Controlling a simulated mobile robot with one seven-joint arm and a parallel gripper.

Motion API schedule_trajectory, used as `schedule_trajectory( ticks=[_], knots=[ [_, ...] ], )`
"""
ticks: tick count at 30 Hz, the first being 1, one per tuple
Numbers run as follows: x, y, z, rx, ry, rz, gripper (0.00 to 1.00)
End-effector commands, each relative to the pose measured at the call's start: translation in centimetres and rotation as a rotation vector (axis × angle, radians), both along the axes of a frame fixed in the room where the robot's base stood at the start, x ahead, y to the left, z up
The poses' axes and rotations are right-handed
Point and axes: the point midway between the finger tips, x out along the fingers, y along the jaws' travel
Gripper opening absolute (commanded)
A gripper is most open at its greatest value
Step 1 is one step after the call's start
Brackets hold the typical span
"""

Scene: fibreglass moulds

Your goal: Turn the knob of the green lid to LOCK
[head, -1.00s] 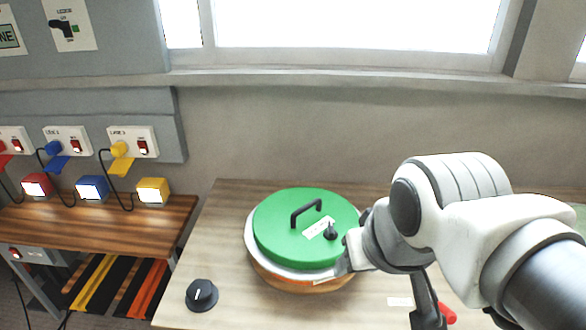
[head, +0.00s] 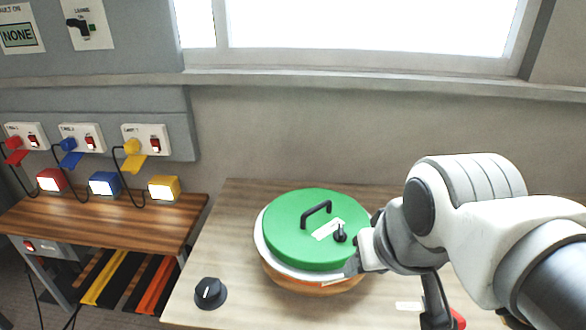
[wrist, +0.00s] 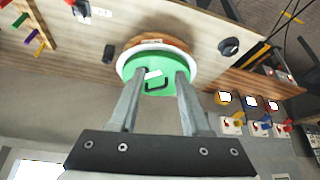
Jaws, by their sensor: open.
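The green lid (head: 290,236) sits on a round pot (head: 300,282) with a white rim and a wooden-coloured body, on the table. The lid carries a black handle (head: 316,212), a white label (head: 327,229) and a small black knob (head: 340,234) near its right side. In the wrist view the lid (wrist: 135,70) shows between the two fingers, with its handle (wrist: 157,86); the knob is not clear there. My gripper (wrist: 160,74) is open and empty, its fingers pointing at the lid. In the head view it is at the pot's right edge, partly hidden by my wrist.
A black dial (head: 210,293) lies on the table (head: 236,200) left of the pot. A side bench (head: 110,220) at the left holds red, blue and yellow lit boxes below wall sockets. Something red (head: 458,318) lies near my arm. Bare tabletop lies left of the pot.

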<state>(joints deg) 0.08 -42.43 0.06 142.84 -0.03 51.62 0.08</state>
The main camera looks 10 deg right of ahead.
Motion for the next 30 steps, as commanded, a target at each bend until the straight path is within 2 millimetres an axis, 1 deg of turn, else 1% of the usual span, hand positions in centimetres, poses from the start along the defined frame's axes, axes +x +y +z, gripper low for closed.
schedule_trajectory(
  ticks=[2, 5, 9, 11, 15, 19, 23, 26, 30],
  knots=[
    [0.8, -0.1, 0.8, -0.003, 0.016, -0.006, 0.47],
    [2.4, -0.3, 2.1, -0.009, 0.048, -0.019, 0.47],
    [5.8, -0.7, 3.9, -0.017, 0.11, -0.045, 0.47],
    [7.4, -0.9, 4.4, -0.019, 0.136, -0.054, 0.47],
    [11.1, -1.3, 5.1, -0.021, 0.195, -0.076, 0.47],
    [14.5, -1.9, 5.2, -0.017, 0.25, -0.097, 0.47],
    [17.9, -2.4, 4.7, -0.01, 0.304, -0.118, 0.47],
    [20.4, -2.9, 3.8, -0.001, 0.346, -0.131, 0.47],
    [23.6, -3.7, 2.1, 0.016, 0.404, -0.154, 0.47]
  ],
)
